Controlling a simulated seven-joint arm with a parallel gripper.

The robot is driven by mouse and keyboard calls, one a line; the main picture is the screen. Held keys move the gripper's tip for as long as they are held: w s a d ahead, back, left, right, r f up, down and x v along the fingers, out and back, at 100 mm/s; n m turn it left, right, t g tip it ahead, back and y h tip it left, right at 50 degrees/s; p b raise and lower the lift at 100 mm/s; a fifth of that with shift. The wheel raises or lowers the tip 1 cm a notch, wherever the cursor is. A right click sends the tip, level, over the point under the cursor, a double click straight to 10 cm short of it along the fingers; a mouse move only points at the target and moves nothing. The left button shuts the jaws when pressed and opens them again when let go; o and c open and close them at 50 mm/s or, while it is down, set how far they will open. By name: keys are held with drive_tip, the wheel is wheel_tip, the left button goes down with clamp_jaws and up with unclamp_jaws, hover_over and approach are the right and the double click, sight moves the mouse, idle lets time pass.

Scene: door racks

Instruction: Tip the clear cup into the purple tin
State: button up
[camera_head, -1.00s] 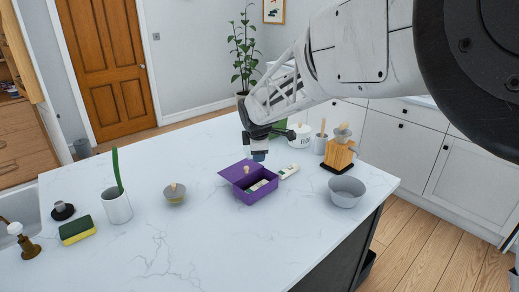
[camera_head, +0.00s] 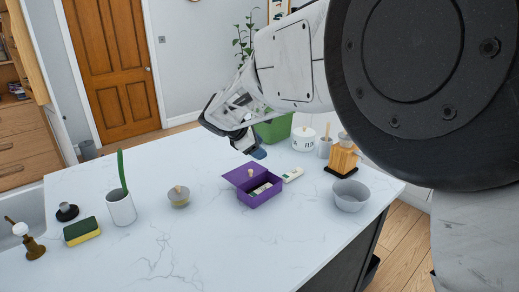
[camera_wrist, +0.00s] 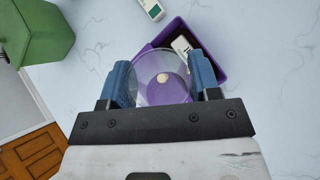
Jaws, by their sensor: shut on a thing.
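The purple tin (camera_head: 268,196) stands on the white counter with its lid (camera_head: 245,175) open, tilted back on the left side. White and dark items lie inside it. My gripper (camera_head: 258,153) is tilted above and behind the tin. In the wrist view, its blue fingers (camera_wrist: 162,68) are shut on the clear cup (camera_wrist: 150,88). The cup overlaps the tin (camera_wrist: 186,32) there, and a tan knob shows through it. The cup's contents cannot be made out. In the head view I cannot make out the cup.
A white-and-green box (camera_head: 292,174) lies right beside the tin. A grey bowl (camera_head: 350,196), a wooden block (camera_head: 342,158), a white canister (camera_head: 303,139) and a green container (camera_head: 273,131) stand nearby. A small lidded bowl (camera_head: 179,197) is left. The front counter is clear.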

drive_tip(key=shift+w+a+r+g+h, duration=0.15)
drive_tip(key=shift+a+h, duration=0.15)
drive_tip(key=shift+h, duration=0.65)
drive_tip(key=shift+s+a+r+g+h, duration=0.1)
drive_tip(key=shift+a+g+h, duration=0.2)
drive_tip(key=shift+h, duration=0.7)
drive_tip(key=shift+w+a+r+g+h, duration=0.1)
drive_tip(key=shift+a+h, duration=0.25)
drive_tip(key=shift+h, duration=0.6)
drive_tip(key=shift+d, duration=0.1)
drive_tip(key=w+d+f+n+t+y, duration=0.1)
drive_tip(key=w+d+n+t+y, duration=0.2)
drive_tip(key=d, duration=0.6)
drive_tip(key=w+d+f+n+t+y, duration=0.1)
drive_tip(key=w+d+n+t+y, duration=0.2)
drive_tip(key=w+d+n+y, duration=0.2)
drive_tip(key=w+d+f+n+t+y, duration=0.2)
drive_tip(key=w+d+n+t+y, duration=0.2)
drive_tip(key=d, duration=0.9)
drive_tip(key=shift+w+d+n+y, duration=0.3)
drive_tip(key=shift+n+y, duration=0.1)
drive_tip(key=shift+n, duration=1.2)
drive_tip(key=shift+f, duration=0.1)
